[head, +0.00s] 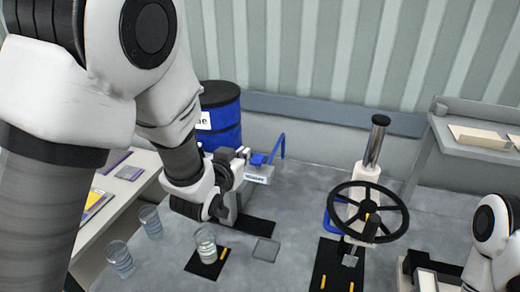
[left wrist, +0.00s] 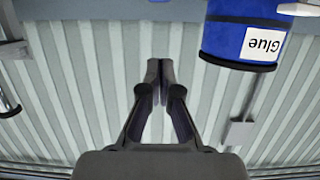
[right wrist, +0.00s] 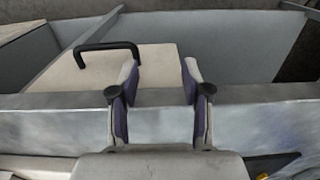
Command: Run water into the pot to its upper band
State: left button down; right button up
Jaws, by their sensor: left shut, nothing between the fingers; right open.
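A clear cup-like vessel (head: 206,246) stands upright on a black mat with yellow marks; I cannot make out a band or water level. Behind it is a grey post unit with a small label (head: 258,176) and a blue lever (head: 274,152); my left arm partly covers it. No other pot is clearly visible. My left gripper (left wrist: 160,70) is shut and empty, pointing at the corrugated wall; in the head view its fingers are hard to separate from the unit. My right gripper (right wrist: 160,82) is open and empty, facing a pale box with a black handle (right wrist: 108,48).
Two more clear cups (head: 150,221) (head: 120,259) stand at left by a side table (head: 128,172). A blue glue drum (head: 222,122) stands at the back. A black handwheel (head: 367,212) stands right of centre. A grey shelf (head: 475,128) is at far right.

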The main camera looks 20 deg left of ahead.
pick_arm(q)
jog(key=r+v, duration=0.1)
jog(key=v, duration=0.3)
send_over(254, 164)
notch_tip(254, 164, down, 4)
jog(key=f+b, duration=0.1)
jog(key=f, duration=0.2)
jog(key=shift+w+f+b, duration=0.2)
jog(key=shift+f+b, duration=0.2)
jog(key=shift+w+f, duration=0.1)
jog(key=shift+w, duration=0.05)
jog(key=shift+s, duration=0.3)
jog(key=shift+f+b, duration=0.85)
jog(key=shift+b, duration=0.4)
pick_arm(e)
jog(key=f, duration=0.1)
jog(key=s+f, duration=0.1)
jog(key=f, duration=0.1)
jog(key=shift+s+f, duration=0.3)
jog(key=shift+s, duration=0.05)
pick_arm(q)
jog(key=shift+s+f, duration=0.15)
jog(key=shift+f, duration=0.1)
jog(key=shift+r, duration=0.1)
dwell(3.5)
